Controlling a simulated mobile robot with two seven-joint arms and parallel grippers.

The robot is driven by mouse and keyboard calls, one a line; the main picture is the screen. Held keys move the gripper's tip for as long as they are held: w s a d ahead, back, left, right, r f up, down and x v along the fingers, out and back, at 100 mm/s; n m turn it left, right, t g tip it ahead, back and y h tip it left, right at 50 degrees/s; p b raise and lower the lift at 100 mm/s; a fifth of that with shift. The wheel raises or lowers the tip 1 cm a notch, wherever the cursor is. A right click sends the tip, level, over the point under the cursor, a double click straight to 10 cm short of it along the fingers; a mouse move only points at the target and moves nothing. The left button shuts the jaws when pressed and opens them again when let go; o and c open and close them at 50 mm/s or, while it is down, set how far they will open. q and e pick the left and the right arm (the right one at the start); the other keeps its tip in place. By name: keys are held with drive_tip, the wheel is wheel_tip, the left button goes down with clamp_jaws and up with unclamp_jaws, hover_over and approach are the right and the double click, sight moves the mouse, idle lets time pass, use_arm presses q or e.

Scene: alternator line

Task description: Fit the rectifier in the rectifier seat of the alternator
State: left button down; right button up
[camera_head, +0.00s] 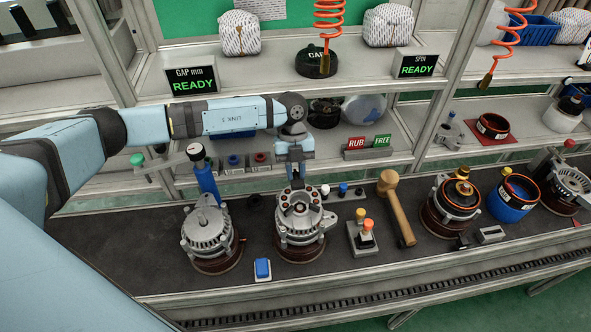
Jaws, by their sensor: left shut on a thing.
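My left gripper (297,184) reaches in from the left, pointing down over the middle alternator (300,233). It is shut on the rectifier (299,203), a small dark piece with pale round spots, at the top of that alternator. The gripper covers part of the rectifier, and the rectifier seat beneath is hidden. I cannot tell whether the rectifier is fully down or slightly above the seat. The alternator stands upright on a round brown base. My right gripper is not in view.
Another alternator (209,234) stands close on the left. A blue block (262,269) lies in front, and a wooden mallet (396,207) and a block with orange-topped knobs (362,236) are on the right. Shelves with READY signs rise at the back.

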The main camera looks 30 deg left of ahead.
use_arm(q)
drive_tip(key=shift+f+b, duration=0.8)
drive_tip(key=shift+f, duration=0.6)
drive_tip(key=c, duration=0.9)
unclamp_jaws()
